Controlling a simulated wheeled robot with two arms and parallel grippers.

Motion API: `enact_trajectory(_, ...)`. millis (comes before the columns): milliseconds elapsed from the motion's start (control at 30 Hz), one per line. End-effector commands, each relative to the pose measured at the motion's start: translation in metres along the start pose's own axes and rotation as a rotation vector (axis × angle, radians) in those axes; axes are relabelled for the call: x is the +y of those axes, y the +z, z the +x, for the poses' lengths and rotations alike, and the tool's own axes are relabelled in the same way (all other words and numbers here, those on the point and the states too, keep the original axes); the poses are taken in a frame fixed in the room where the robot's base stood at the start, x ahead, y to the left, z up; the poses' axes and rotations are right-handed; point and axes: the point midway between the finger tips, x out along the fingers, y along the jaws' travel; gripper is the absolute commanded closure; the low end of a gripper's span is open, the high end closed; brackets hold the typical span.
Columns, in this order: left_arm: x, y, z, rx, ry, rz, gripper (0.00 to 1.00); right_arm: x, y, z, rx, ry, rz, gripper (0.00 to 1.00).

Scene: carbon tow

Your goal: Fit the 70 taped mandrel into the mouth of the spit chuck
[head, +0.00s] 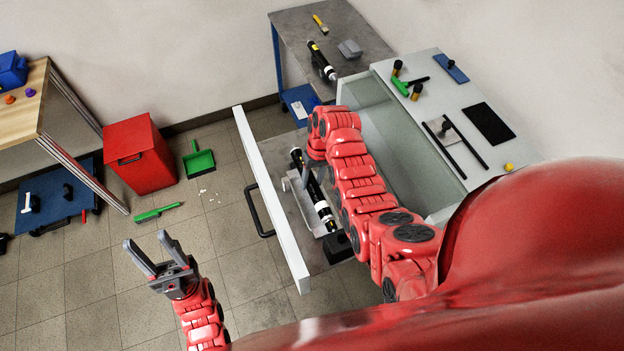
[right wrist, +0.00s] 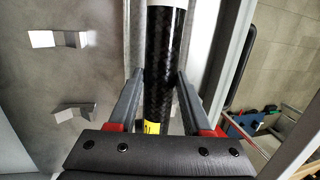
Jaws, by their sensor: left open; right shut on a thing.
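A black mandrel (head: 313,190) with pale bands lies lengthwise in the open drawer in the head view. My right gripper (head: 306,172) reaches down over its far half, partly hidden by my own arm. In the right wrist view the black shaft (right wrist: 160,75) runs between the two fingers of my right gripper (right wrist: 160,90), which is shut on it; a yellow label shows near the palm. No number is readable. A dark block (head: 338,247) sits by the mandrel's near end; I cannot tell if it is the spit chuck or if they touch. My left gripper (head: 157,258) is open and empty above the floor.
The white drawer front (head: 270,195) with its black handle stands left of the mandrel. Metal cradles (right wrist: 57,39) rest on the drawer floor. Another black mandrel (head: 320,62) lies on the grey back table. Tools lie on the white counter (head: 425,120). A red bin (head: 138,155) stands left.

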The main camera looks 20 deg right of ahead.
Motion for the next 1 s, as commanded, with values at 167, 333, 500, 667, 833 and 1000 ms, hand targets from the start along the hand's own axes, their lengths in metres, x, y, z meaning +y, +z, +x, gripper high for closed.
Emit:
enact_trajectory(167,0.0001,0.0002,-0.0011,0.0,0.0,0.0,0.5,0.0,0.0016,-0.0002,0.003,0.0,0.0,1.0)
enact_trajectory(333,0.0001,0.0002,-0.0012,0.0,0.0,0.0,0.5,-0.0001,0.0039,0.0002,-0.001,0.0,0.0,1.0)
enact_trajectory(500,0.0,0.0002,-0.0012,0.0,0.0,0.0,0.5,0.0,0.0047,0.001,-0.003,-0.001,0.0,1.0)
enact_trajectory(667,0.0001,0.0002,-0.0012,0.0,0.0,0.0,0.5,0.0,0.0048,0.0011,-0.004,-0.001,0.0,0.29)
enact_trajectory(833,0.0001,0.0002,-0.0013,0.0,0.0,0.0,0.5,0.0,0.0044,0.0009,-0.002,0.0,0.0,0.16)
enact_trajectory(1000,0.0001,0.0002,-0.0015,0.0,0.0,0.0,0.5,0.0001,0.0041,0.0008,-0.002,0.0,0.0,0.16)
